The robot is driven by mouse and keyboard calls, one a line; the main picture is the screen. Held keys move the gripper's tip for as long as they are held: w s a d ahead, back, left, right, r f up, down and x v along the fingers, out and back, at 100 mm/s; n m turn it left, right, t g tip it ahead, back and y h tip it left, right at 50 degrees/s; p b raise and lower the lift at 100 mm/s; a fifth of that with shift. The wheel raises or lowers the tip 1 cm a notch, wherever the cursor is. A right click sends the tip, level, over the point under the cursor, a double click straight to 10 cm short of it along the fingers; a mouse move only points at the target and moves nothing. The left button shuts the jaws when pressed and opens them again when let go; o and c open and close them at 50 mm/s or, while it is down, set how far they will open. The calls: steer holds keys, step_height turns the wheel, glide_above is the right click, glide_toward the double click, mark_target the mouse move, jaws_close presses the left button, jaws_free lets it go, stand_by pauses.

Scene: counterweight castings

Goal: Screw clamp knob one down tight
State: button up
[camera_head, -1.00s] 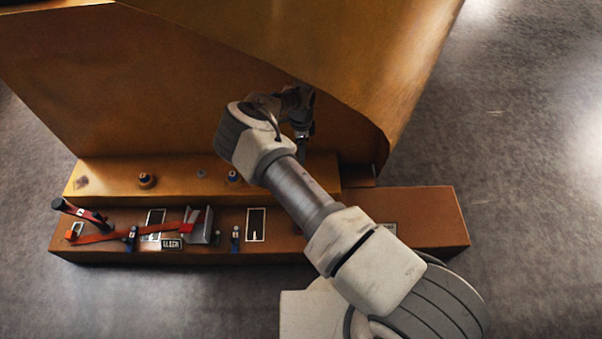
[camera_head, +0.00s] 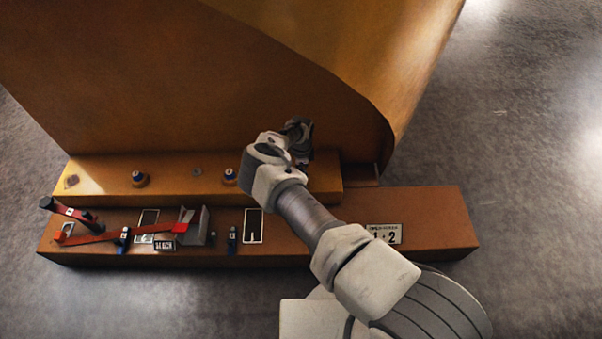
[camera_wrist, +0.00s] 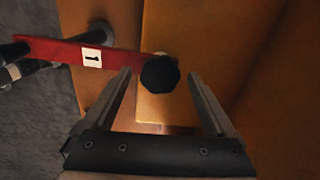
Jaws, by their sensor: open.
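In the wrist view a black round knob (camera_wrist: 160,73) sits at the right end of a red bar (camera_wrist: 60,51). The bar has a white label (camera_wrist: 92,57) marked 1. My gripper (camera_wrist: 160,76) is open, with one finger on each side of the knob and a visible gap on both sides. Whether the fingertips are level with the knob in height, I cannot tell. In the head view my gripper (camera_head: 300,140) is over the right part of the upper brown ledge (camera_head: 100,181). My arm covers that spot, and I cannot make out the knob there.
The large brown casting (camera_head: 130,80) rises behind the ledge. The lower beam (camera_head: 440,220) carries a red strap (camera_head: 95,238), a dark-handled tool (camera_head: 68,212) and a grey bracket (camera_head: 196,226). A blue-topped fitting (camera_head: 139,178) stands on the ledge. Grey floor on the right is clear.

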steer(key=c, duration=1.4)
steer(key=shift+m, duration=0.4)
steer(key=m, duration=0.4)
steer(key=shift+m, duration=0.3)
steer(key=m+b, duration=0.1)
steer(key=m, duration=0.3)
steer(key=shift+m, duration=0.3)
steer(key=m+b, duration=0.1)
steer(key=m, duration=0.9)
steer(key=shift+r+b, duration=0.1)
steer(key=shift+b, duration=0.3)
